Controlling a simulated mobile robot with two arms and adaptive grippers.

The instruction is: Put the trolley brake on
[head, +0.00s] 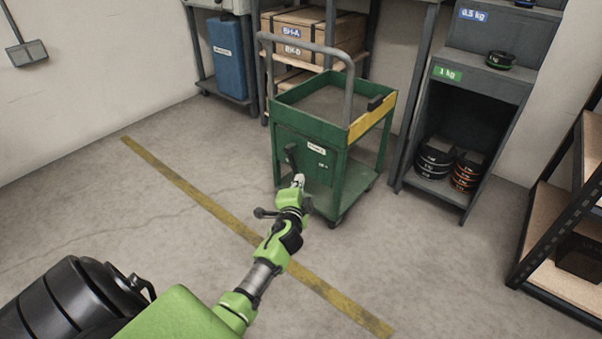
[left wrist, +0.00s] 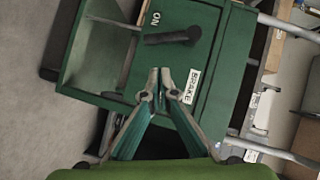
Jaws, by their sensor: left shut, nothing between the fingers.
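The green trolley (head: 312,127) stands on the floor in the middle of the head view, with a grey push handle. A dark brake lever (head: 290,156) sits on its near panel and looks roughly upright. In the left wrist view the lever (left wrist: 172,36) lies across the upper middle, with an ON mark (left wrist: 155,18) beside it and a BRAKE label (left wrist: 194,79) on its other side. My left gripper (head: 298,181) is shut and empty close to the lever's lower end. In the left wrist view its fingertips (left wrist: 160,76) show a gap from the lever. My right gripper is not in view.
A grey weight rack (head: 484,88) stands right of the trolley. A shelf with a wooden crate (head: 320,26) and a blue bin (head: 228,67) is behind. A yellow floor line (head: 190,190) crosses the open floor. Another shelf (head: 565,205) is at the right edge.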

